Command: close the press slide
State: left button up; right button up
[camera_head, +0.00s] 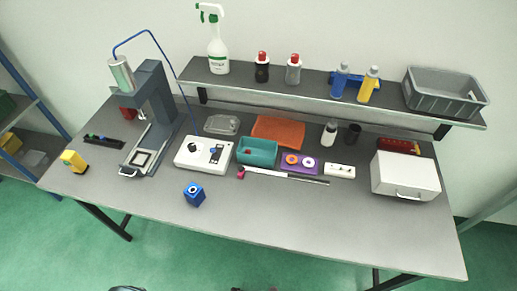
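The grey press (155,97) stands at the left end of the table, with a silver cylinder (121,74) at its top and a blue hose curving over to the right. Its slide (142,160) is a light square frame at the front end of the rails, pulled out toward the table's front edge, clear of the press head.
A yellow object (73,160) and a dark strip (103,141) lie left of the slide. A white control box (204,154) stands to its right, with a blue block (194,194) in front. The table (290,225) is clear along its front.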

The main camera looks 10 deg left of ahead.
aim_at(141, 159)
jog(key=u, duration=1.75)
